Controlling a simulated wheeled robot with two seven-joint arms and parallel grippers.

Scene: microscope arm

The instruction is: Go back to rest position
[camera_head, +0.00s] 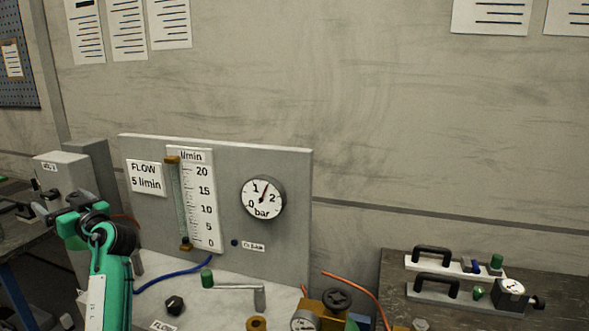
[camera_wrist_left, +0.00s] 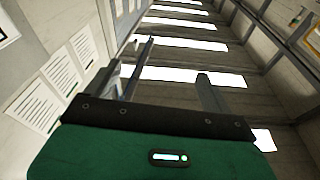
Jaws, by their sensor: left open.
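My left arm (camera_head: 110,290), green with black joints, rises at the lower left of the head view, in front of the panel's left edge. In the left wrist view my left gripper (camera_wrist_left: 175,78) has two dark fingers spread wide apart. Nothing is between them, and they point toward the bright ceiling strips. My right gripper is in neither view.
A grey panel (camera_head: 225,160) carries a flow tube and a pressure gauge (camera_head: 263,198). A green-knobbed crank (camera_head: 235,286), a blue hose (camera_head: 172,275) and valves lie before it. A dark table (camera_head: 560,310) with handled plates stands right. The space above the panel is clear.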

